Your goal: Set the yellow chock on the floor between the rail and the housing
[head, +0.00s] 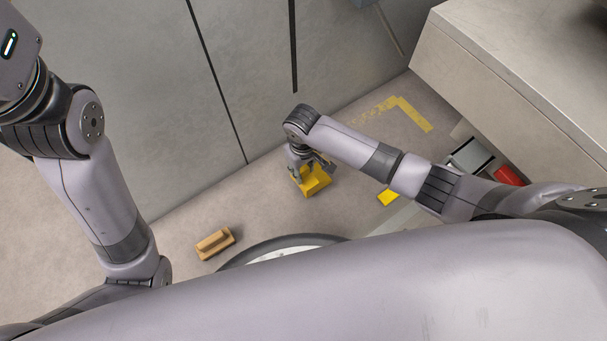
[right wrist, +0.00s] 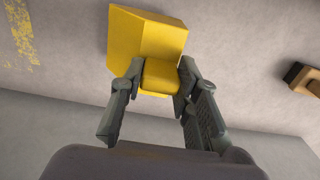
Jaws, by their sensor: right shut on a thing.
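The yellow chock (head: 316,181) is in my right gripper (head: 310,165), low over the floor beside the grey wall panels. In the right wrist view the fingers (right wrist: 160,85) are shut on a narrow raised part of the yellow chock (right wrist: 146,38), whose wider body faces the floor. I cannot tell whether its underside touches the floor. A tall grey panelled face (head: 250,70) and a beige machine body (head: 515,75) stand around the floor; which is the housing is not clear. I cannot make out the rail for certain. My left gripper is out of view.
A wooden block with a handle (head: 215,242) lies on the floor to the left. Worn yellow floor marking (head: 410,112) lies beyond my right arm. A small yellow piece (head: 388,198) and a red object (head: 508,175) are to the right.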

